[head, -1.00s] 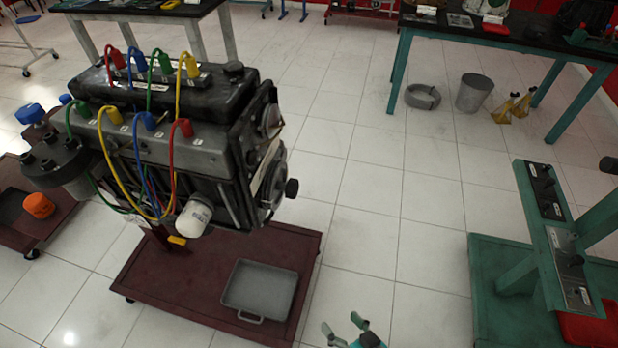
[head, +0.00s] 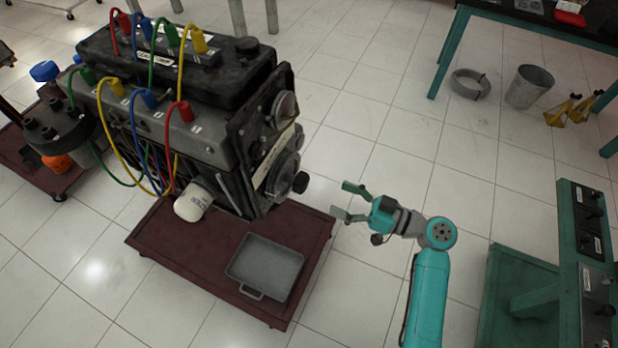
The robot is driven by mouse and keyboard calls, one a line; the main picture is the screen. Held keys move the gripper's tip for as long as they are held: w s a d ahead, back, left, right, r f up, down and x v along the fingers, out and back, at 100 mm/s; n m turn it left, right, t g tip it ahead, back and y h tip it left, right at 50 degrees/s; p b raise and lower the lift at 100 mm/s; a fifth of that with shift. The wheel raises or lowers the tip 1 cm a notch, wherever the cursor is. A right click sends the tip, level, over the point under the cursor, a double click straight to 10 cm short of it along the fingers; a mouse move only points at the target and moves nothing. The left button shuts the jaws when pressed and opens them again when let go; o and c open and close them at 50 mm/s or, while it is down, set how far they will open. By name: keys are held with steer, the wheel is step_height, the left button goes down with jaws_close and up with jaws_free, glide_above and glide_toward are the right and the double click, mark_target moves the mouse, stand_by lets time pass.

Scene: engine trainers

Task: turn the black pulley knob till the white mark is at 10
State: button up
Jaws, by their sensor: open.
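The black pulley knob (head: 300,182) sticks out from the lower pulley on the right-hand end face of the engine (head: 228,130). The white mark and the numbers of the scale cannot be made out from here. My gripper (head: 348,202) is open and empty, to the right of the knob and a little lower in the picture. A clear gap lies between the fingertips and the knob.
The engine stands on a dark red wheeled base (head: 180,245) with a grey drip tray (head: 266,268) on it. A green stand with a control panel (head: 590,240) is at the right. White tiled floor lies open between. A bucket (head: 528,87) stands farther back.

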mark_target(307, 185)
steer(key=x, duration=1)
steer(key=shift+a+f, duration=0.1)
steer(key=shift+a, duration=0.1)
steer(key=shift+c, duration=0.3)
steer(key=c, duration=1.1)
